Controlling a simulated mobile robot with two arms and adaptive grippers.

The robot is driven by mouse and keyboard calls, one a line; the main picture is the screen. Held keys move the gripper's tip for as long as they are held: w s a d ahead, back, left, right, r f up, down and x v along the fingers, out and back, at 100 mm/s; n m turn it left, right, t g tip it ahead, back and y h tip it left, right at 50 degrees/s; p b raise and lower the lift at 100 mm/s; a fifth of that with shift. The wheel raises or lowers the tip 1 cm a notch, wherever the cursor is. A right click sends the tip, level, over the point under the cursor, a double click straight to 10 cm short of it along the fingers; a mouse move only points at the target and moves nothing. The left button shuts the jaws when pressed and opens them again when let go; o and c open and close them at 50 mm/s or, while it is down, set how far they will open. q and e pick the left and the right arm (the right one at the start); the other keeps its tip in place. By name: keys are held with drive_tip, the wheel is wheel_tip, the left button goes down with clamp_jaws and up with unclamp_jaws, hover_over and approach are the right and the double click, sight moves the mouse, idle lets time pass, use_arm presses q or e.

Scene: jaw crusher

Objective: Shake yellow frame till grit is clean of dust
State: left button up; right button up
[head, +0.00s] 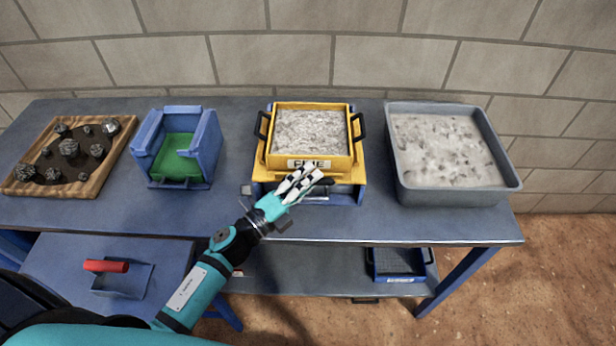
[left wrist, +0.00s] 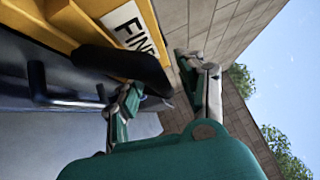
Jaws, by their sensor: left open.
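The yellow frame (head: 258,165) sits on a blue stand on the bench, with a black handle on each side and a label reading "FINE" on its front. Grey, dusty-looking grit (head: 309,130) fills it. My left gripper (head: 312,180) is open just in front of the frame, below the label. In the left wrist view, the end of a black bar (left wrist: 125,68) shows near the space between the open fingers (left wrist: 160,95), below the yellow frame (left wrist: 75,20). I cannot tell whether they touch. My right gripper is out of view.
A grey tub (head: 400,185) of pale material stands right. A blue box with a green inside (head: 180,160) and a wooden tray (head: 75,185) of dark rocks stand left. A red-handled scoop (head: 105,267) lies on a lower table. A blue tray (head: 398,264) is on the shelf below.

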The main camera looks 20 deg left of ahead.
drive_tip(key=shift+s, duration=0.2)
use_arm(q)
clamp_jaws()
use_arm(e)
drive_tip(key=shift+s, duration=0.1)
use_arm(q)
drive_tip(key=w, duration=0.2)
drive_tip(key=w+a, duration=0.1)
drive_tip(key=w+b, duration=0.1)
drive_tip(key=w, duration=0.1)
drive_tip(key=shift+w+a+f, duration=0.2)
drive_tip(key=shift+w+a, duration=0.15)
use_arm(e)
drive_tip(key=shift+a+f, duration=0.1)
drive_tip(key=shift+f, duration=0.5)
use_arm(q)
drive_tip(key=shift+s+r, duration=0.1)
drive_tip(key=shift+s, duration=0.05)
